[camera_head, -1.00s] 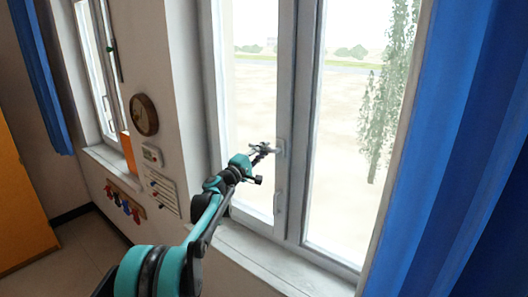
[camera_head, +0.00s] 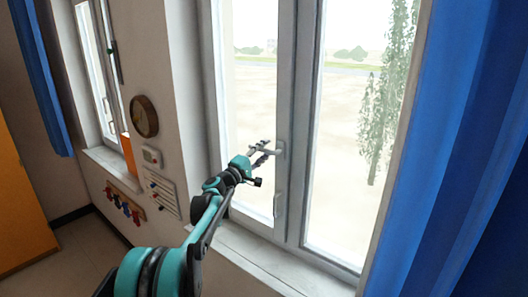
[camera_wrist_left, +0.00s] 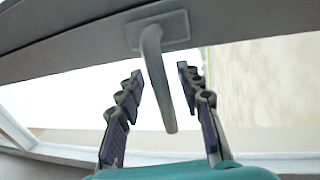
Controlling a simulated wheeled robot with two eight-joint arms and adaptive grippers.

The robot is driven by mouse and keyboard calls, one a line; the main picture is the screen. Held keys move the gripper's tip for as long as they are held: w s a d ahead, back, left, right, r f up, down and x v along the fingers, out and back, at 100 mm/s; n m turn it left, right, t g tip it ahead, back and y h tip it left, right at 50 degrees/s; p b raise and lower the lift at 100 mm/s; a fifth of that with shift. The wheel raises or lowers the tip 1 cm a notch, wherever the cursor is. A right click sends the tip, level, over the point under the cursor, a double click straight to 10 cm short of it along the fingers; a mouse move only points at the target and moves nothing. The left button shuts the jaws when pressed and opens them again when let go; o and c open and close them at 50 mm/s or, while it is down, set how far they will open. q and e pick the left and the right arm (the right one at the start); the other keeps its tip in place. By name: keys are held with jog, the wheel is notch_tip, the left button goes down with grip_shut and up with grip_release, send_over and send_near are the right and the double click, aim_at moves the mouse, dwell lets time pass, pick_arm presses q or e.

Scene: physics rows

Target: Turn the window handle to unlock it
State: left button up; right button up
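The window handle (camera_head: 279,149) is a pale grey lever on the middle frame of the large window. In the left wrist view, its lever (camera_wrist_left: 153,70) comes out from a square plate on the frame, crosswise to the frame, toward my gripper. My left gripper (camera_head: 262,154) is at the handle. In the left wrist view the gripper (camera_wrist_left: 160,76) is open, with its dark fingers on either side of the lever and gaps showing on both sides. My right gripper is not in view.
A white sill (camera_head: 250,250) runs below the window. A blue curtain (camera_head: 455,130) hangs at the right. A round clock (camera_head: 144,115) and key hooks (camera_head: 125,206) are on the left wall.

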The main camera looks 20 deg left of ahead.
pick_arm(q)
jog(key=v, duration=1.2)
jog(key=s+d+f+m+g+b, duration=0.8)
jog(key=s+d+f+b, duration=0.2)
jog(key=s+d+f, duration=0.9)
jog(key=s+a+f+m+g+y+b, duration=0.2)
jog(key=s+f+m+y+b, duration=0.1)
jog(key=s+f, duration=0.6)
jog(key=s+a+f+m+g+y+b, duration=0.1)
jog(key=s+f+y+b, duration=0.3)
jog(key=s+f, duration=0.6)
jog(key=shift+s+a+f+m+g, duration=0.25)
jog(key=shift+a+f+m+g, duration=0.15)
jog(key=shift+a+f+m, duration=0.4)
